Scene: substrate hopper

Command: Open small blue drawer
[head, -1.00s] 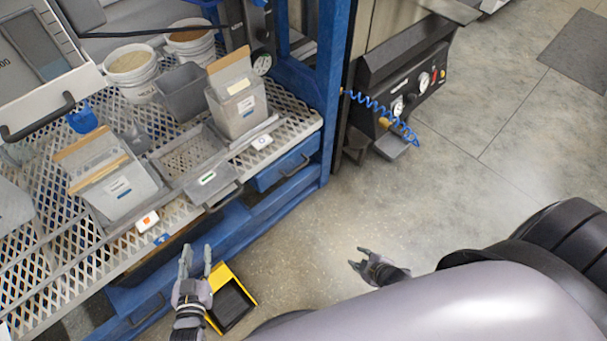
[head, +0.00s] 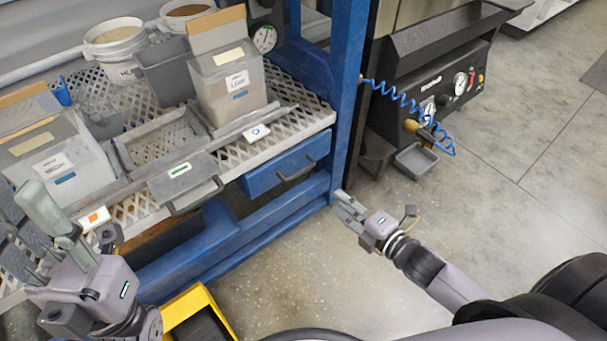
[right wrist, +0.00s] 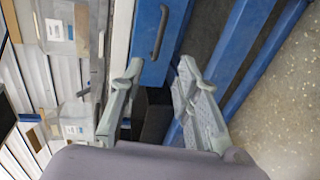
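The small blue drawer (head: 275,172) sits under the right end of the mesh-topped bench, with a dark bar handle (head: 297,169) on its front. It looks shut. My right gripper (head: 343,203) is in front of the bench, right of and below the handle, apart from it. In the right wrist view the drawer front (right wrist: 150,62) and its handle (right wrist: 159,32) are ahead of the open, empty fingers (right wrist: 161,66). My left gripper (head: 28,215) is at the lower left, its fingers apart with nothing seen between them.
A grey tray (head: 180,180) with a dark handle juts from the bench edge left of the drawer. A blue bench post (head: 350,90) stands right of it. A yellow-edged bin (head: 190,305) is on the floor below.

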